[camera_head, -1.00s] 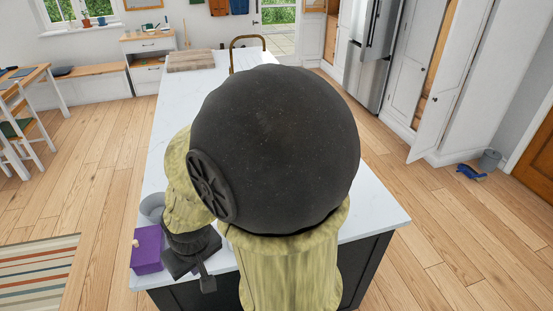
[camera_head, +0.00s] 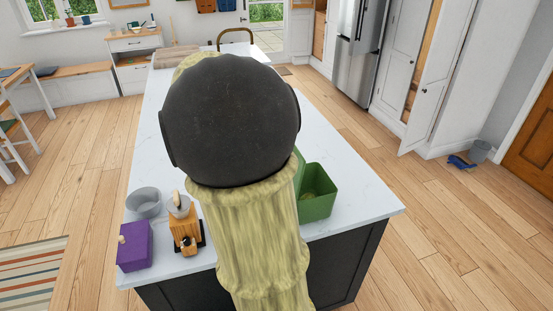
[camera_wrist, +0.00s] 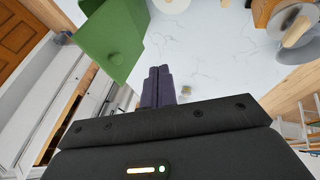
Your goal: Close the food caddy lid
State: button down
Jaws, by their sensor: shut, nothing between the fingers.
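The green food caddy (camera_head: 318,208) stands on the white island counter in the head view, right of my arm. Its top is open, and a raised green panel that looks like its lid (camera_head: 299,168) stands at its left side, partly hidden by my arm. In the wrist view a green part of the caddy with a round knob (camera_wrist: 112,38) is at the upper left. My gripper (camera_wrist: 158,70) is shut and empty, its dark purple fingers together just right of the green part, apart from it in the picture. My arm hides the gripper in the head view.
A grey bowl (camera_head: 144,203), a purple box (camera_head: 134,247) and a wooden grinder (camera_head: 184,226) stand at the counter's near left. A wooden board (camera_head: 175,58) lies at the far end beside a brass tap (camera_head: 238,37). The counter's right edge strip (camera_head: 365,195) is clear.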

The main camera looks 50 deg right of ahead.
jog(key=shift+m+h, duration=0.5)
jog(key=shift+h, duration=0.1)
jog(key=d+r, duration=0.1)
jog(key=d, duration=0.1)
jog(key=d+r, duration=0.1)
jog(key=shift+s+d+r, duration=0.15)
jog(key=shift+s+d, duration=0.05)
jog(key=shift+d, duration=0.15)
jog(key=d+f+p, duration=0.4)
jog(key=d+f, duration=0.5)
jog(key=shift+s, duration=0.15)
jog(key=shift+r+p, duration=0.1)
jog(key=shift+p, duration=0.25)
